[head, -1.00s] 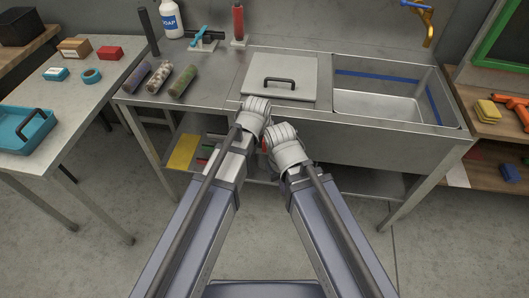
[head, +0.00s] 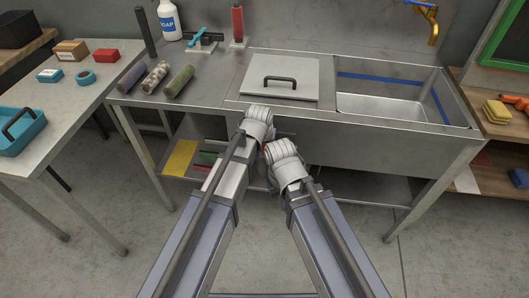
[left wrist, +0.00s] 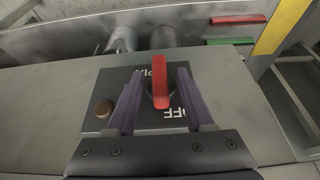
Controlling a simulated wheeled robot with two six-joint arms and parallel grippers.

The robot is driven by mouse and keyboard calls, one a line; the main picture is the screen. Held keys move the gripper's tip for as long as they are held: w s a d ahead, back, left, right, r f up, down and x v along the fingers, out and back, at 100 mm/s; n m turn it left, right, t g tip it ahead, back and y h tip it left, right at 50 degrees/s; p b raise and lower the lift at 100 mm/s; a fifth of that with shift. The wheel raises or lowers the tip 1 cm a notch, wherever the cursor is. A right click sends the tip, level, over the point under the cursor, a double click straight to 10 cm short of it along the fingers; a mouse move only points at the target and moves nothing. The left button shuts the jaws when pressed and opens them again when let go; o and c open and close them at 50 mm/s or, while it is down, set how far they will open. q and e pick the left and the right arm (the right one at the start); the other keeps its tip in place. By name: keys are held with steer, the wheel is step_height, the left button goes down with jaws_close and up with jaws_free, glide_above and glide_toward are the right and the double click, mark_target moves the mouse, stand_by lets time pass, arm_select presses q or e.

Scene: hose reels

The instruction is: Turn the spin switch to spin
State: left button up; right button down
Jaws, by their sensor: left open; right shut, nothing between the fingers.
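The spin switch shows in the left wrist view as a red lever (left wrist: 160,82) on a dark panel (left wrist: 92,122). The lever points roughly along the camera's view. The word "OFF" shows at its lower right; another label above is mostly hidden. My left gripper (left wrist: 159,90) is open, with its purple fingers on either side of the lever; I cannot tell if they touch it. In the head view my left gripper (head: 258,122) is at the bench front, below the square lid. My right gripper (head: 283,157) is shut and empty, close beside it. The switch is hidden there.
The steel bench carries a lid (head: 280,77), a sink (head: 395,105) and several rollers (head: 157,77). A lower shelf holds a yellow plate (head: 181,158). A side table (head: 60,110) stands left.

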arm_select(q)
steer(key=shift+w+f, duration=0.1)
steer(key=shift+f, duration=0.1)
steer(key=shift+w, duration=0.1)
jaws_close()
stand_by(0.5)
